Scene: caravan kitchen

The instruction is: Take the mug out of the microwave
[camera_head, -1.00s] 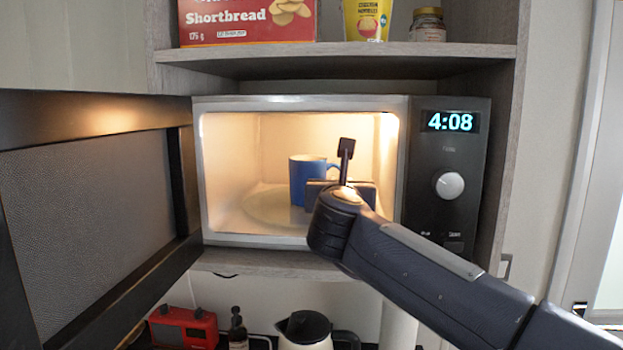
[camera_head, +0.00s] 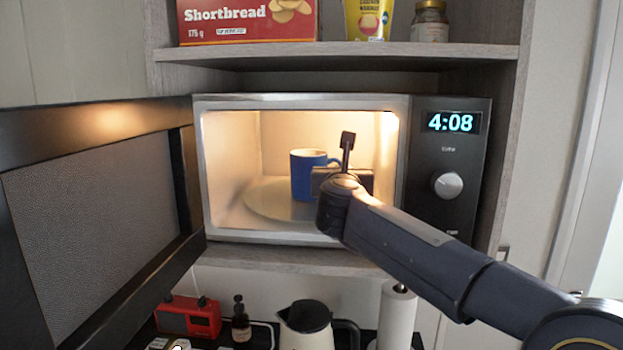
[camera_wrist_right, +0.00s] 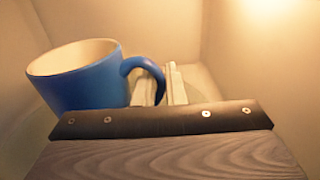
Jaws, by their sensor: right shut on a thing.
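The handle's far part is hidden. The microwave door (camera_head: 95,200) is wide open at left. My left gripper is out of view.
The microwave sits in a wooden cabinet under a shelf (camera_head: 340,52) with a shortbread box (camera_head: 245,22), yellow packet and jar. Below are a red radio (camera_head: 190,316), dark bottle, kettle (camera_head: 305,325) and paper roll (camera_head: 397,318). The area before the cavity's left half is clear.

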